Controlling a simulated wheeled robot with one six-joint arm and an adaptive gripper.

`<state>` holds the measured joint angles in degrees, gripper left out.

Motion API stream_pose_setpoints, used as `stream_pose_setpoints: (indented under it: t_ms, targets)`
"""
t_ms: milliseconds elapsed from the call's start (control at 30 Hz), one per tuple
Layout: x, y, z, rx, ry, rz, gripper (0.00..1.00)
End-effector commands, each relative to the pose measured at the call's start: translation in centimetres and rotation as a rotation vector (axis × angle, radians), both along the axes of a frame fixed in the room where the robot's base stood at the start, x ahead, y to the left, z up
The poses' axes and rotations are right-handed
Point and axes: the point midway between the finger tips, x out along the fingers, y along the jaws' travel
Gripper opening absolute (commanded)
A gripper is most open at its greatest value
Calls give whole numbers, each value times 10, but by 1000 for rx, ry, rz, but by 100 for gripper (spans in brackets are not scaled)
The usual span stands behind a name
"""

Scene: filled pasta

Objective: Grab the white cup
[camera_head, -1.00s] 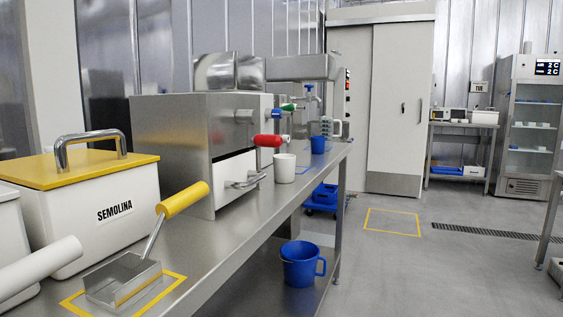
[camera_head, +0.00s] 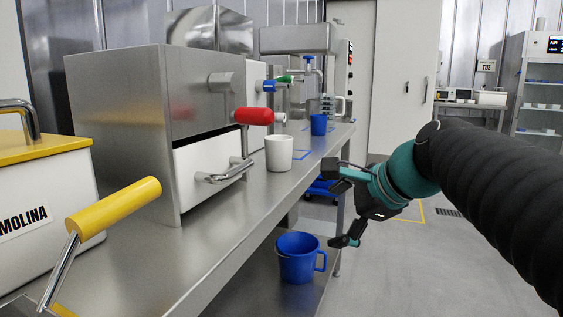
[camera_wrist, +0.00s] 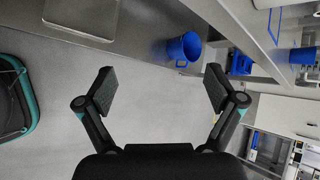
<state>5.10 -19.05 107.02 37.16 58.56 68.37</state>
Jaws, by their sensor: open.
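The white cup (camera_head: 279,153) stands upright on the steel counter (camera_head: 230,235), just right of the steel machine with the red-handled lever. My gripper (camera_head: 345,208) is open and empty, right of the cup and out past the counter's front edge. A gap lies between the gripper and the cup. In the wrist view the two fingers of my gripper (camera_wrist: 160,92) are spread with nothing between them. I cannot make out the white cup in the wrist view.
A blue jug (camera_head: 298,258) stands on the lower shelf; it shows in the wrist view (camera_wrist: 183,48). A blue cup (camera_head: 319,124) stands farther back on the counter. A red handle (camera_head: 254,116) and steel drawer handle (camera_head: 225,173) jut out near the white cup.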

Motion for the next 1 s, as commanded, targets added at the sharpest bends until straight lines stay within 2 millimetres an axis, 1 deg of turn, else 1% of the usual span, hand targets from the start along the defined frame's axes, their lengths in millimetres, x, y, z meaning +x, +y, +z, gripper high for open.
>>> stream_pose_setpoints:
  t_ms: [33, 100, 200, 300, 433, 500, 600, 667, 900, 1000]
  targets:
    - [20, 3, 14, 120, 34, -70, 93]
    - [42, 8, 37, 292, 93, -157, 93]
    - [69, 12, 67, 508, 173, -252, 93]
    - [88, 15, 90, 677, 247, -313, 93]
    - [102, 16, 109, 812, 314, -355, 93]
    - [106, 17, 114, 850, 336, -365, 93]
    - [113, 23, 115, 870, 348, -370, 93]
    - [118, 29, 112, 872, 351, -370, 93]
    - [145, 60, 96, 867, 350, -368, 93]
    - [154, 69, 91, 868, 347, -369, 93]
